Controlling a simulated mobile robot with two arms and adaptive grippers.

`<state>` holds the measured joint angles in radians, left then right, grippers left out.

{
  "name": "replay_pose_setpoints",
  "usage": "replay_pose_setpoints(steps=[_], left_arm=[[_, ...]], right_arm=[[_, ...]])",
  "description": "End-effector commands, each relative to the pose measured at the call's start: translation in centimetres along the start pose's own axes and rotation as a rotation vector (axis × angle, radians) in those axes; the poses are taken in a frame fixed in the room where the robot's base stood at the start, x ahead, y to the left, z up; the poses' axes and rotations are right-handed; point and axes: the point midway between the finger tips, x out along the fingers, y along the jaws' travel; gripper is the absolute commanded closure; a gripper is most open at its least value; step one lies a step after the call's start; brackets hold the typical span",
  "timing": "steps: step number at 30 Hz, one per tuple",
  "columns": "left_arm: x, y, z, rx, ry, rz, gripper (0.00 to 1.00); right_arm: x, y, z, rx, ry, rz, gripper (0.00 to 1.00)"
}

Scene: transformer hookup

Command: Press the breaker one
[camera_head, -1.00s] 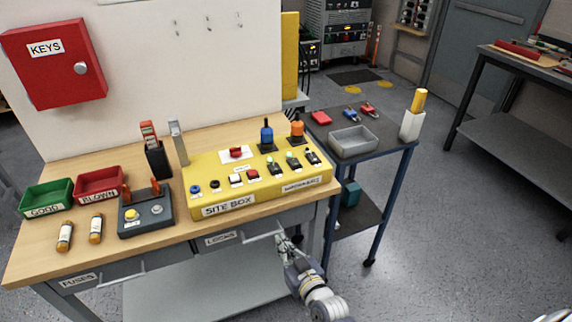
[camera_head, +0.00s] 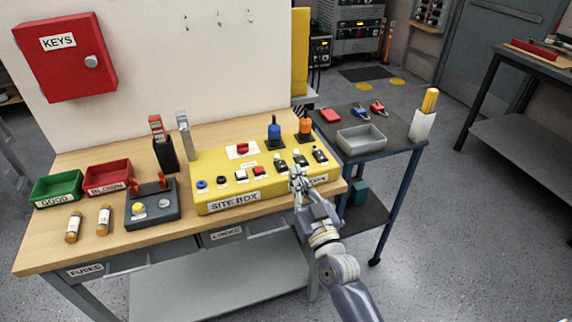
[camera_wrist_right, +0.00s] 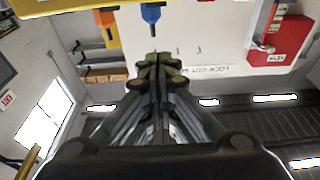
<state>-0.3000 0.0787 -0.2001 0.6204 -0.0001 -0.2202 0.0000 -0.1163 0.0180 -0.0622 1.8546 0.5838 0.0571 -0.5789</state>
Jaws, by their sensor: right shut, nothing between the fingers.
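The yellow site box (camera_head: 225,204) sits on the workbench. Three small black breaker-like switches with pale tops stand at its right end: a left one (camera_head: 281,162), a middle one (camera_head: 300,156) and a right one (camera_head: 320,156). I cannot read which is breaker one. My right gripper (camera_head: 295,170) is shut and empty, its tips at the front of these switches, partly covering the box's right label. I cannot tell if it touches. My left gripper is out of view.
A blue handle (camera_head: 274,130) and an orange handle (camera_head: 305,126) stand behind the switches. Red and white buttons lie to the left. A side cart with a grey tray (camera_head: 360,139) stands to the right. Open floor lies right of the cart.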

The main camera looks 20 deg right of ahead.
Motion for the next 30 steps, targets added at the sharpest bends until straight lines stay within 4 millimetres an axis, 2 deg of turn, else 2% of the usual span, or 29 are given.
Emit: replay_pose_setpoints(steps=[9, 13, 15, 18, 24, 30], left_arm=[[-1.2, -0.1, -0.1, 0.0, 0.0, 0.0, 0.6], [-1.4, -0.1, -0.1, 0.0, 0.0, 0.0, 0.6], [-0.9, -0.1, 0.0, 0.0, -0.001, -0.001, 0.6], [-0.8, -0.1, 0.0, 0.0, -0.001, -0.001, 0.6], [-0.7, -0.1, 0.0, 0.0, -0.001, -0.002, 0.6], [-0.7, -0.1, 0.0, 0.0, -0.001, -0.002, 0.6]], right_arm=[[6.7, 0.0, -0.4, 0.0, 0.003, 0.0, 1.0], [9.1, 0.0, -0.2, 0.0, 0.001, 0.0, 1.0], [8.0, 0.0, 1.8, -0.004, -0.006, -0.002, 1.0], [7.7, 0.0, 2.8, -0.003, -0.003, -0.002, 1.0], [7.3, 0.0, 3.7, -0.001, -0.001, 0.0, 1.0], [7.2, 0.0, 3.8, 0.0, 0.0, 0.001, 1.0]])
